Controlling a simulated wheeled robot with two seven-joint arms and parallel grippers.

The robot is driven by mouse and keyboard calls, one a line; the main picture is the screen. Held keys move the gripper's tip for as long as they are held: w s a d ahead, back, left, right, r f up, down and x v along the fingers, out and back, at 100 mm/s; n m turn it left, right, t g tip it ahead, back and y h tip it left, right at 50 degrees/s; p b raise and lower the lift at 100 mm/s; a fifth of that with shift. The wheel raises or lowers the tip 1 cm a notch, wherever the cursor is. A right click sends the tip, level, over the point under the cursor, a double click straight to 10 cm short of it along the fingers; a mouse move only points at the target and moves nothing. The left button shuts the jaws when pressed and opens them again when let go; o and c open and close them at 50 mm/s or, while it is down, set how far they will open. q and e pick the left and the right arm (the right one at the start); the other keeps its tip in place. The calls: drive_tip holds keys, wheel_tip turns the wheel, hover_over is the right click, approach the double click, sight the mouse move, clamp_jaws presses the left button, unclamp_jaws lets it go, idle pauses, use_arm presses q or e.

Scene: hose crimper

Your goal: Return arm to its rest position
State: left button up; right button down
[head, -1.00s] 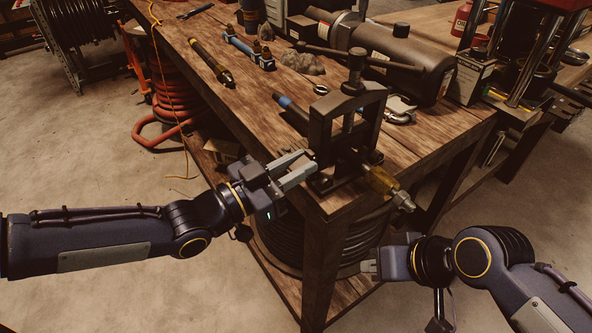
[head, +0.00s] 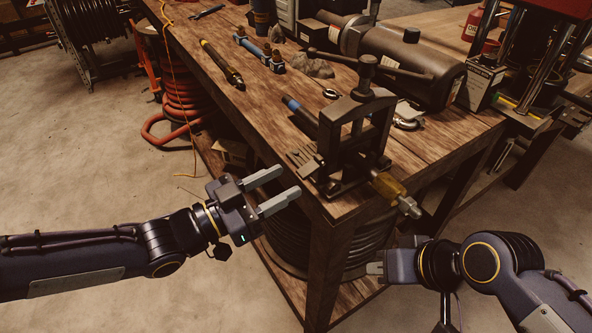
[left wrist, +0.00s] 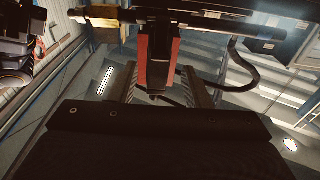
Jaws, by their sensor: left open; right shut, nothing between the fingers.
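My left gripper (head: 291,180) is open and empty, in front of the table's near left corner. Its two grey fingers point right toward the black clamp frame (head: 357,105), with a gap between them and it. The clamp stands upright on the corner of the wooden table. A hose piece runs through it, with a blue-banded dark end (head: 299,110) behind and a yellow fitting with a metal tip (head: 390,187) in front. My right gripper (head: 372,267) is shut and empty, low at the right beside the table leg.
The wooden table (head: 430,140) carries a dark cylinder machine (head: 410,65), a dark rod tool (head: 222,64) and a blue fixture (head: 258,50). A coiled orange hose (head: 185,105) lies at the left. The floor around my left arm is clear. The left wrist view shows mostly dark structure and wall.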

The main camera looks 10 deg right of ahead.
use_arm(q)
drive_tip(key=shift+v, duration=1.1)
drive_tip(key=w+a+f+n+t+y+p, duration=0.25)
drive_tip(key=w+a+n+t+y, duration=0.2)
drive_tip(key=a+y, duration=0.4)
drive_tip(key=s+a+n+y+p, duration=0.3)
drive_tip(key=a+n+y, duration=0.25)
drive_tip(key=a, duration=0.65)
drive_tip(key=s+a+n+g+p, duration=0.1)
drive_tip(key=s+n+g, duration=0.1)
drive_tip(key=s, duration=0.5)
drive_tip(key=s+a+r+n+g+p, duration=0.1)
drive_tip(key=s+a+n+g, duration=0.1)
drive_tip(key=s, duration=0.5)
drive_tip(key=shift+s+a+r+n+g, duration=0.3)
drive_tip(key=shift+s+n+g, duration=0.1)
drive_tip(key=shift+n+g, duration=0.35)
